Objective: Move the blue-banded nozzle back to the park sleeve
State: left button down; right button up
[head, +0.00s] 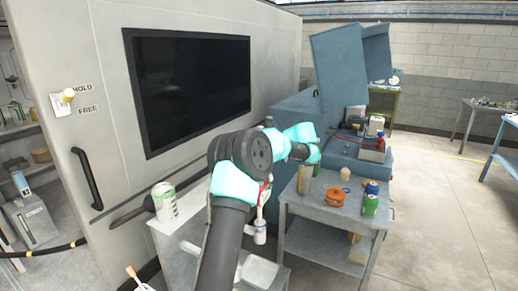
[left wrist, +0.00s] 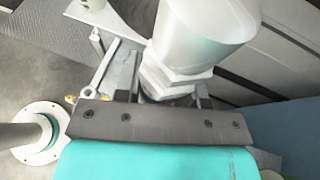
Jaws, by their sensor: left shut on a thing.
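My left arm reaches in from the bottom of the head view, and its teal wrist end (head: 303,135) is above the grey cart. The fingertips are hidden there. In the left wrist view my left gripper (left wrist: 155,99) is shut on a pale grey fitting with hex collars (left wrist: 178,72), seemingly the blue-banded nozzle. A wide whitish cylinder (left wrist: 205,28) tops it. Its lower part is behind the gripper, and I cannot make out a clear blue band. A white nozzle-like piece (head: 260,232) with red above it hangs beside my arm in the head view. I cannot identify the park sleeve. My right gripper is not in view.
A grey cart (head: 330,205) holds an orange container (head: 333,197) and a green can (head: 370,205). A white can with a green label (head: 164,202) stands on a pale stand at left. A large cabinet with a dark panel (head: 190,85) rises behind.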

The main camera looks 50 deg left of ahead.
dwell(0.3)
pick_arm(q)
jog(key=shift+f, duration=1.75)
jog(key=c, duration=0.6)
grip_release()
jog(key=v, duration=1.7)
jog(key=shift+w+d, duration=0.15)
